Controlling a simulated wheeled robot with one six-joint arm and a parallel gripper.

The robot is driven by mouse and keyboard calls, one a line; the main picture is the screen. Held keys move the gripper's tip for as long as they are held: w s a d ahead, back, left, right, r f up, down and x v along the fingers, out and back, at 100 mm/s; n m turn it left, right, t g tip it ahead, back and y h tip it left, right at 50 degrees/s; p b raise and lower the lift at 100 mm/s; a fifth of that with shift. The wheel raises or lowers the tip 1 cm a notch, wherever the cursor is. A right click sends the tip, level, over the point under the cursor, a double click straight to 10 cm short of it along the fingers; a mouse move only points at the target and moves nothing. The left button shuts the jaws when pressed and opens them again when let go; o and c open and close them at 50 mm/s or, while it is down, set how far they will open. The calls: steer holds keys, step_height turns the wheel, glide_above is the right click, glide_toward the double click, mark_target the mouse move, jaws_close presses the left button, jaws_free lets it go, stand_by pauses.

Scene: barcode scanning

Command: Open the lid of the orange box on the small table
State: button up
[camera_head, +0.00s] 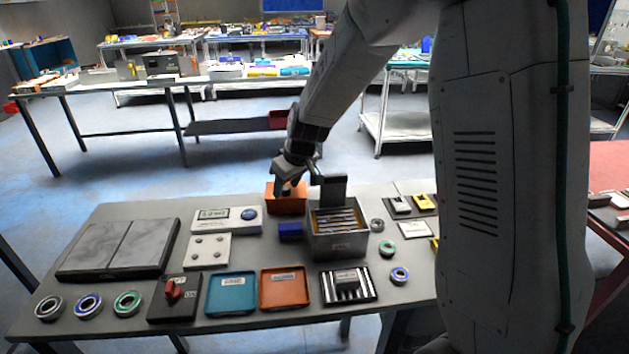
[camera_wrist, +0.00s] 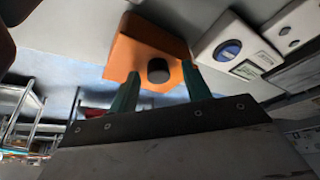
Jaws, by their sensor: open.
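The orange box (camera_head: 281,204) stands near the back edge of the small table (camera_head: 130,212), partly hidden behind my gripper (camera_head: 289,186) in the head view. In the wrist view the orange box (camera_wrist: 130,50) shows a face with a short black round knob (camera_wrist: 158,71), and the lid looks shut. My gripper (camera_wrist: 160,72) is open there, with one teal finger on each side of the knob. The fingers look apart from the knob, with gaps on both sides. I cannot tell how deep the fingers reach around it.
A grey metal bin (camera_head: 338,240) with upright items stands right of the box, with a small blue block (camera_head: 291,231) between. A white device (camera_head: 227,219) with a display and blue button lies to the left. Trays (camera_head: 231,292) and bearing rings (camera_head: 127,303) fill the front.

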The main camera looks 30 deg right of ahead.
steer(key=shift+s+d+r, duration=0.15)
steer(key=shift+d+r, duration=0.1)
steer(key=shift+r, duration=0.4)
steer(key=shift+s+r, duration=0.15)
steer(key=shift+r, duration=0.2)
steer(key=s+r+m, duration=0.1)
steer(key=s+r, duration=0.5)
steer(key=s, duration=0.4)
steer(key=s+r+m+g, duration=0.1)
steer(key=s+r, duration=0.5)
steer(key=s, duration=0.5)
steer(key=shift+d+r, duration=0.3)
steer(key=shift+r, duration=0.05)
